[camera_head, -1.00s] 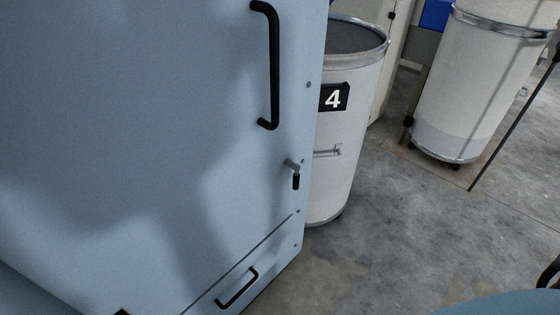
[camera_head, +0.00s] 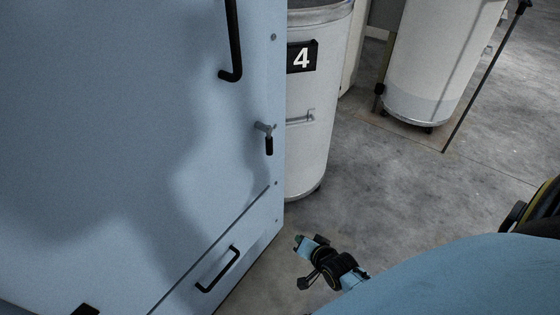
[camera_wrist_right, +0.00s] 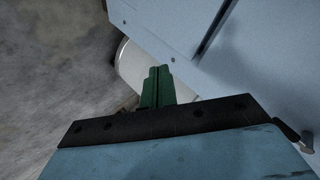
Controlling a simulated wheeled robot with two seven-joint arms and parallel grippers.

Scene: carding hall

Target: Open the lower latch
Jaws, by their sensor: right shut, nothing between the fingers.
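The lower latch (camera_head: 267,137) is a small metal stub with a black handle hanging down, near the right edge of a light blue door (camera_head: 130,120). My right gripper (camera_head: 299,241) is below and to the right of the latch, apart from it, over the floor beside the panel. In the right wrist view its green fingers (camera_wrist_right: 157,86) are together and empty, with a blue panel (camera_wrist_right: 250,50) beyond them. A grey piece with a dark end (camera_wrist_right: 297,137) shows at that view's lower right; I cannot tell what it is. My left gripper is not in view.
A long black handle (camera_head: 234,50) is above the latch, and a smaller black handle (camera_head: 218,269) is on the lower panel. A white can marked 4 (camera_head: 308,145) stands close behind the door edge. Another white can (camera_head: 425,75) stands farther back. Grey floor (camera_head: 400,190) is open between.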

